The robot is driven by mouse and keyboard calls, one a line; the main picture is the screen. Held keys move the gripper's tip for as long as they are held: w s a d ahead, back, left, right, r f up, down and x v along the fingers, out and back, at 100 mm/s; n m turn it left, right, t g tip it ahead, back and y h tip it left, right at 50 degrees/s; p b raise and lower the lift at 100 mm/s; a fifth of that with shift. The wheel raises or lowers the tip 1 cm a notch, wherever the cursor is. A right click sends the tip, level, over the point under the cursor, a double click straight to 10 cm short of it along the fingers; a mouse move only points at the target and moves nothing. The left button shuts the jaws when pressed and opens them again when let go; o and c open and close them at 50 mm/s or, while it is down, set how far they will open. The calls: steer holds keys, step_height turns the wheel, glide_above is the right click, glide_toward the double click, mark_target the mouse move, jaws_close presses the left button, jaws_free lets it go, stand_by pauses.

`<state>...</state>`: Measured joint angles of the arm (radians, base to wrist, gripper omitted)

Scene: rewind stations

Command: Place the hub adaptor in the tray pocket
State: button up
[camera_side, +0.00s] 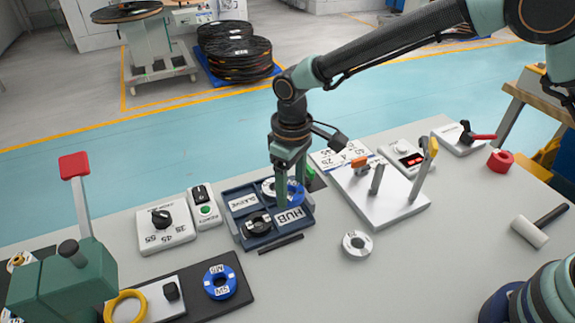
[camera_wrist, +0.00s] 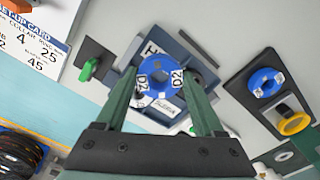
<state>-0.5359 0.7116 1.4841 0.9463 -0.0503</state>
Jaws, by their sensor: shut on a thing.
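My gripper (camera_side: 289,192) points down over the right side of the dark blue tray (camera_side: 236,232). It is shut on a blue ring marked D2, which appears to be the hub adaptor (camera_side: 297,190). In the wrist view the hub adaptor (camera_wrist: 160,73) sits between both fingertips, with the tray (camera_wrist: 186,51) behind it. The pocket labelled HUB is at the tray's front right, just below the ring in the side view. I cannot tell whether the ring touches the tray. A black ring (camera_side: 257,225) and a partly hidden silver ring (camera_side: 267,187) lie in other pockets.
A white plate with posts (camera_side: 375,205) stands right of the tray. A silver ring (camera_side: 357,244) and a hammer (camera_side: 530,232) lie on the bench. A blue ring (camera_side: 220,281) lies on a black mat at front left. White control boxes (camera_side: 166,226) stand left of the tray.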

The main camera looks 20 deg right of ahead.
mark_target(292, 217)
steer(key=shift+f, duration=3)
steer(key=shift+f, duration=0.15)
steer(key=o, duration=1.1)
steer(key=shift+f, duration=0.1)
steer(key=shift+s, duration=0.1)
step_height(292, 217, up, 13)
steer(key=s+d+r+m+t, duration=0.2)
steer(key=s+d+r+m, duration=0.1)
steer(key=d+r, duration=0.85)
steer(key=shift+s+d+f+m+t, duration=0.1)
steer(key=shift+s+d+m+t, duration=0.55)
steer(key=shift+s+d, duration=1.3)
steer(key=shift+s+d+m+t, duration=0.6)
steer(key=shift+s+d, duration=0.8)
steer(key=shift+d, duration=1.1)
steer(key=shift+s+d+f+m+t, duration=0.1)
steer(key=shift+s+d+m+t, duration=0.5)
steer(key=shift+s+d, duration=1.35)
